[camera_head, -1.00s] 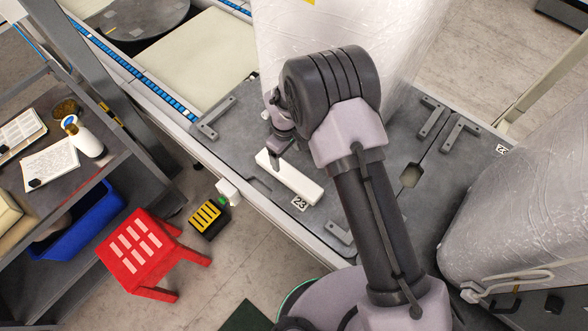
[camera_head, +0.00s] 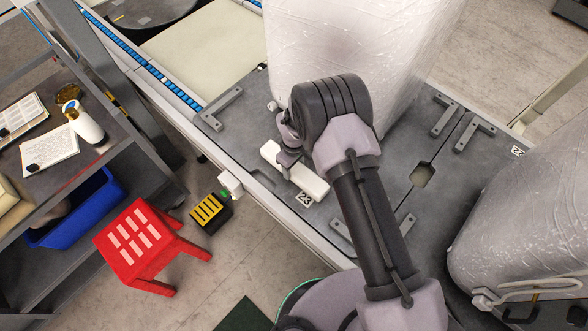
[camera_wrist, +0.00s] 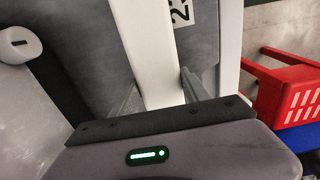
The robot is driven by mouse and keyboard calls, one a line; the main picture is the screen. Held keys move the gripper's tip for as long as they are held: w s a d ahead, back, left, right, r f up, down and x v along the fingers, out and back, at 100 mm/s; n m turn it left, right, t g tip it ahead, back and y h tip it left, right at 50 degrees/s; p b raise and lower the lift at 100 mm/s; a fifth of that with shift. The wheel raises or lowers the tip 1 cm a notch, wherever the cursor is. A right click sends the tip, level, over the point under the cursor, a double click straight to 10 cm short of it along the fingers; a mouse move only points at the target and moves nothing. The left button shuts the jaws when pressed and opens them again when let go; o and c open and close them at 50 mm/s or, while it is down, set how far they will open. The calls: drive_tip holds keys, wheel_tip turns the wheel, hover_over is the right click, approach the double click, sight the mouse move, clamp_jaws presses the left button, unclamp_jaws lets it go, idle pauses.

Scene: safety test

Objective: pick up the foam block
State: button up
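The foam block appears to be the long white bar (camera_head: 312,184) lying on the grey platform beside the "23" label, near the platform's front edge. My gripper (camera_head: 286,165) is over the middle of the bar, pointing down. In the wrist view the white bar (camera_wrist: 146,40) runs between my two fingers (camera_wrist: 160,88), one on each side, with little or no gap. I cannot tell whether they press on it. The bar seems to rest on the platform. Part of it is hidden by my gripper in the head view.
A large wrapped load (camera_head: 345,45) stands close behind the bar, and another (camera_head: 520,215) stands at the right. Metal brackets (camera_head: 218,110) are fixed on the platform. A red stool (camera_head: 135,240), a yellow-black box (camera_head: 208,212) and a shelf cart are at the left.

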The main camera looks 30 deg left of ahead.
drive_tip(key=c, duration=0.7)
